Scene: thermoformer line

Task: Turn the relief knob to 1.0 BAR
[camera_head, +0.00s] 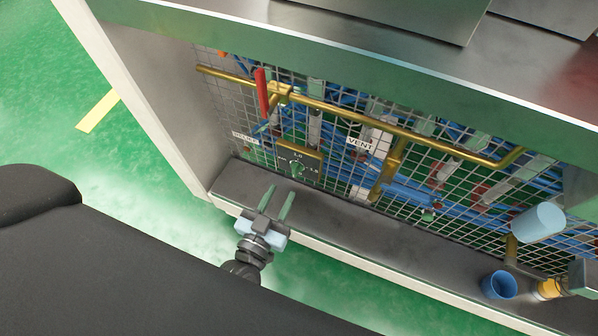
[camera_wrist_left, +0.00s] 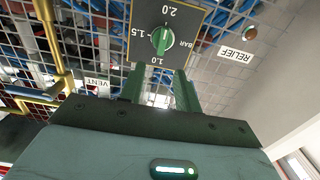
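My left gripper (camera_head: 280,197) is open and empty in front of the plate. In the wrist view its two fingers (camera_wrist_left: 161,76) are apart, short of the knob. My right gripper does not show.
A brass pipe with a red lever (camera_head: 262,92) runs above the dial. A VENT label (camera_head: 360,144) hangs to its right. A dark ledge (camera_head: 330,215) lies below the grid, and a metal top overhangs it.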

